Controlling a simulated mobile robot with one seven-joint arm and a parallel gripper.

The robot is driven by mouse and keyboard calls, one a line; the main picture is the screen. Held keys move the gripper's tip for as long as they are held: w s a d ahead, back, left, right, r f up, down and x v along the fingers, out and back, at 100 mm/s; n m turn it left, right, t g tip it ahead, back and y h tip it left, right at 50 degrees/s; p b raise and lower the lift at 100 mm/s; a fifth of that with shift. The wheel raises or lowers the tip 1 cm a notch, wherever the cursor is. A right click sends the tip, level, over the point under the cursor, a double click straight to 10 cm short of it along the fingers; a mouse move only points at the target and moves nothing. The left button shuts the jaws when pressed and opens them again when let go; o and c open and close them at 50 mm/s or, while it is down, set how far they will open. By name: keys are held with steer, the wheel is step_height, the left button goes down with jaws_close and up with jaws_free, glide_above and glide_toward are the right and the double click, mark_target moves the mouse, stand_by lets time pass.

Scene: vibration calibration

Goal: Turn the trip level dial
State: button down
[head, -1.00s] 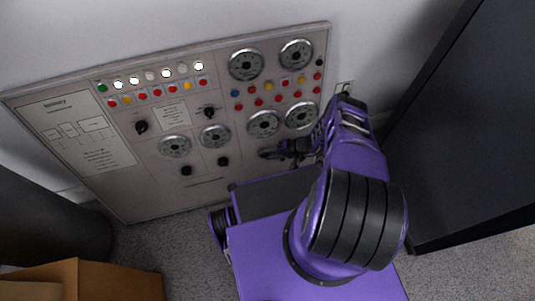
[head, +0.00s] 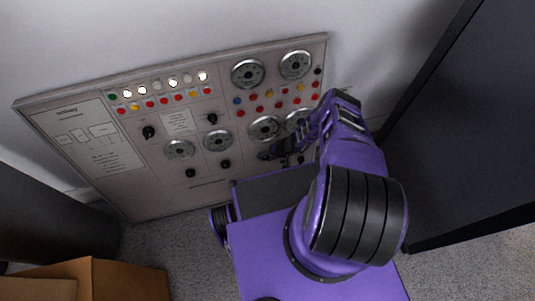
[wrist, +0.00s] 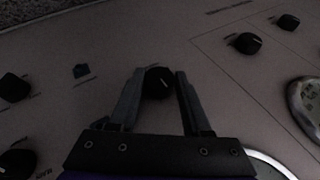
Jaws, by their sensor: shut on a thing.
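A small round black dial (wrist: 157,82) with a pale pointer line sits between the two fingers of my gripper (wrist: 155,80) in the wrist view. The fingers flank it left and right and are shut on it. I cannot read a label beside it, so I cannot confirm its name. In the head view my gripper (head: 268,155) is at the lower right part of the grey control panel (head: 165,207), below the round gauges. The held dial is hidden there by the gripper and arm.
Other black knobs (wrist: 245,42) and (wrist: 15,88) stand on both sides in the wrist view. The panel also carries gauges (head: 248,73), lamps and red buttons. A dark cabinet (head: 465,130) stands to the right, and a cardboard box (head: 115,280) lies at lower left.

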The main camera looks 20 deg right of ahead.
steer(key=shift+w+r+n+h+p, duration=0.15)
steer(key=shift+n+h+p, duration=0.15)
steer(key=shift+h+p, duration=0.4)
steer(key=shift+c, duration=1.8)
jaws_free()
